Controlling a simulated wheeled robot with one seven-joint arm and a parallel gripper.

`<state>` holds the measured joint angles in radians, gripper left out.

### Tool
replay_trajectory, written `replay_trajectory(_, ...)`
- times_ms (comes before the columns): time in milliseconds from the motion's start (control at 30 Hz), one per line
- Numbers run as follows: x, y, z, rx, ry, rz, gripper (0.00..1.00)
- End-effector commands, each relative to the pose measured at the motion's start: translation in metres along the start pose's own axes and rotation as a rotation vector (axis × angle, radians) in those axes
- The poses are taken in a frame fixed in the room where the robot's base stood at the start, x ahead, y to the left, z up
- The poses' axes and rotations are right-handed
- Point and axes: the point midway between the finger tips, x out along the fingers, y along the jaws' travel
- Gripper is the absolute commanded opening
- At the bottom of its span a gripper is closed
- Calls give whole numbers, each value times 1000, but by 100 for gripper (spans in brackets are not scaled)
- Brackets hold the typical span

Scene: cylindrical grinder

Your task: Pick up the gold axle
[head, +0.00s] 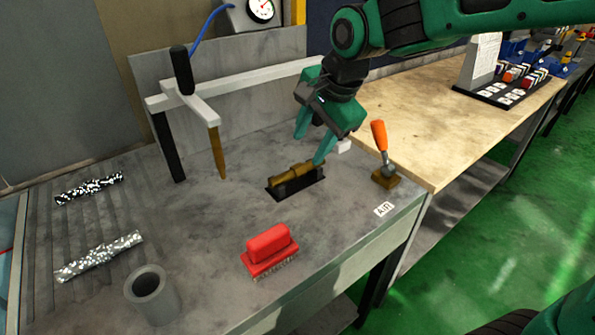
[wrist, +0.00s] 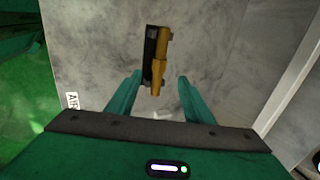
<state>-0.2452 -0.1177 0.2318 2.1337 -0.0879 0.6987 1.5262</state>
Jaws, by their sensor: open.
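The gold axle (head: 291,174) is a stepped brassy bar lying in a dark holder (head: 305,184) on the grey bench top. My gripper (head: 311,146) is above the axle's right end in the head view, with its fingers pointing down. In the wrist view the axle (wrist: 160,63) lies beyond the fingertips, roughly in line with the space between the fingers. My gripper (wrist: 157,78) is open, with nothing between its fingers that I can see held. The dark holder (wrist: 150,45) shows along the axle's left side there.
An orange-handled tool (head: 380,138) stands right of the axle, near a white label (head: 384,208). A red brush (head: 267,248) and grey cup (head: 151,294) stand in front. A white-armed fixture (head: 190,98) rises at left, near two speckled bars (head: 98,255). Bare bench surrounds the holder.

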Motion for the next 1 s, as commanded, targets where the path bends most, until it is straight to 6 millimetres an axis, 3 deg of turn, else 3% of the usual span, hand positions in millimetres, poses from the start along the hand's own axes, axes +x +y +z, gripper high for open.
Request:
replay_trajectory(300, 44, 0, 2, 1, -1, 2, 47)
replay_trajectory(533, 58, 0, 0, 1, -1, 1, 47)
replay_trajectory(800, 94, 2, -2, 1, 0, 4, 47)
replay_trajectory(1000, 103, 1, -2, 1, 0, 1, 47)
